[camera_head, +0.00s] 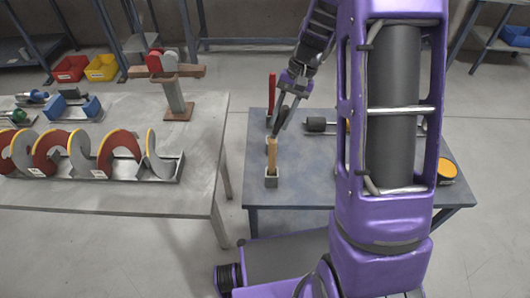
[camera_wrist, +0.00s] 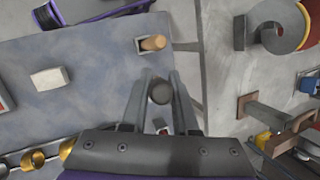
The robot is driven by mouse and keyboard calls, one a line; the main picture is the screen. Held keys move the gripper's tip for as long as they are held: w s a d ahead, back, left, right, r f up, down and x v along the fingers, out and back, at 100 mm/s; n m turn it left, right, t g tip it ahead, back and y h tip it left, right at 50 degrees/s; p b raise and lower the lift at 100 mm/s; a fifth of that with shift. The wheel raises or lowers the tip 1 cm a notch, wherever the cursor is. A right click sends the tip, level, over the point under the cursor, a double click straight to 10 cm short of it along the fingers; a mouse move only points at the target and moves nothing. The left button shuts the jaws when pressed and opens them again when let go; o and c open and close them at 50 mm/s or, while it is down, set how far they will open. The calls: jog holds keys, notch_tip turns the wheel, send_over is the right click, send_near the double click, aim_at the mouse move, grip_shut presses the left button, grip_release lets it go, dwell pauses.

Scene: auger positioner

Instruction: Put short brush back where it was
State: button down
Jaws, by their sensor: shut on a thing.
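My gripper (camera_head: 282,112) is over the left part of the blue-grey table (camera_head: 300,181), pointing down. In the wrist view its two fingers (camera_wrist: 160,78) are shut on a dark, round-ended piece (camera_wrist: 159,93), seen nearly end-on, which I take to be the short brush. Its lower end and whether it touches a holder are unclear. A wooden handle (camera_head: 272,150) stands upright in a small square holder (camera_head: 271,181) on the near side of the gripper. A red upright handle (camera_head: 271,90) stands on the far side. The wooden handle also shows in the wrist view (camera_wrist: 153,43).
A dark roller (camera_head: 316,124) lies right of the gripper. A white block (camera_wrist: 48,79) and yellow rings (camera_wrist: 33,158) show in the wrist view. The grey table (camera_head: 120,195) at left holds disc pieces (camera_head: 118,150) and a post (camera_head: 176,95). A gap separates the tables.

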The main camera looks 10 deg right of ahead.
jog(key=w+m, duration=0.1)
jog(key=m, duration=0.1)
jog(key=w+m+b, duration=0.1)
jog(key=m, duration=0.1)
jog(key=w+a+m+t, duration=0.1)
jog(key=m, duration=0.1)
jog(key=shift+f, duration=0.3)
jog(key=w+m+t+b, duration=0.5)
jog(key=w+m, duration=0.1)
jog(key=m, duration=1.2)
notch_tip(320, 180, down, 10)
jog(key=b, duration=0.3)
jog(key=shift+d+r+h, duration=0.15)
jog(key=shift+r+h, duration=0.1)
jog(key=shift+h, duration=0.15)
jog(key=shift+f, duration=0.1)
jog(key=c, duration=0.7)
grip_release()
